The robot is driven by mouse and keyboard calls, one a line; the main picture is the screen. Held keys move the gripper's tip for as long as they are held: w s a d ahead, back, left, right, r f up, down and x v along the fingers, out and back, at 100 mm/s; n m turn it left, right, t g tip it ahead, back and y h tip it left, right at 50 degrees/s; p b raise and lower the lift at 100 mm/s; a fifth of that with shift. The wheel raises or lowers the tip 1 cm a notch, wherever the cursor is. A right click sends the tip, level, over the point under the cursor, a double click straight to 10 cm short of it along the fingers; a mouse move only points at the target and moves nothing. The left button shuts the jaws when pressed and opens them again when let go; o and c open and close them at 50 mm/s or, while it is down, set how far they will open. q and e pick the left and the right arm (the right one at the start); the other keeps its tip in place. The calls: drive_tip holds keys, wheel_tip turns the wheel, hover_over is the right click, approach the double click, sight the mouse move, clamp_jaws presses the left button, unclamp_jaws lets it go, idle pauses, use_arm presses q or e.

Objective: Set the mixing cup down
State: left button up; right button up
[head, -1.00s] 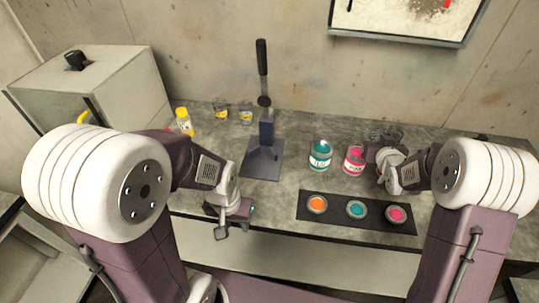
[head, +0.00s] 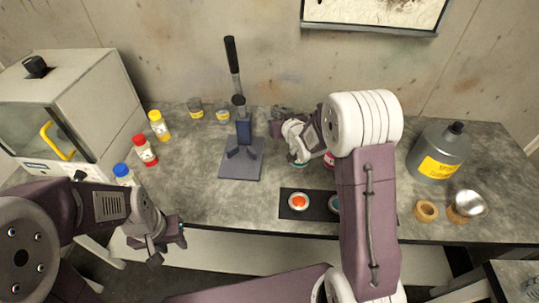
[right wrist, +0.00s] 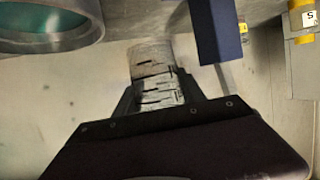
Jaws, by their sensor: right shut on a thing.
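My right gripper (right wrist: 156,94) is shut on the mixing cup (right wrist: 150,62), a grey, see-through cup with dark graduation marks, seen between the fingers in the right wrist view. In the head view the right gripper (head: 280,122) is over the back of the bench, just right of the lever press. The cup is hard to make out there, and I cannot tell whether its base touches the bench. My left gripper (head: 168,240) is at the bench's front edge, away from the cup; its jaw opening is not clear.
The lever press (head: 241,160) stands left of the right gripper; its blue column (right wrist: 215,30) is close to the cup. A teal jar (right wrist: 45,28) is on the other side. A dark strip with paint pots (head: 290,212) lies in front. A grey jug (head: 438,150) stands far right.

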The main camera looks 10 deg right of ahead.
drive_tip(key=shift+s+a+b, duration=1.3)
drive_tip(key=shift+s+b, duration=0.7)
drive_tip(key=shift+b, duration=3.55)
drive_tip(key=b, duration=0.2)
hover_over(271, 156)
drive_tip(key=shift+m+h, duration=0.3)
drive_tip(key=shift+h, duration=0.1)
wheel_tip(271, 156, down, 6)
drive_tip(key=shift+r, duration=0.15)
wheel_tip(271, 156, down, 3)
drive_tip(key=shift+s+r+b, duration=0.1)
drive_tip(key=shift+b, duration=0.25)
drive_tip(key=shift+f, duration=0.4)
drive_tip(key=shift+f, duration=0.1)
drive_tip(key=o, duration=1)
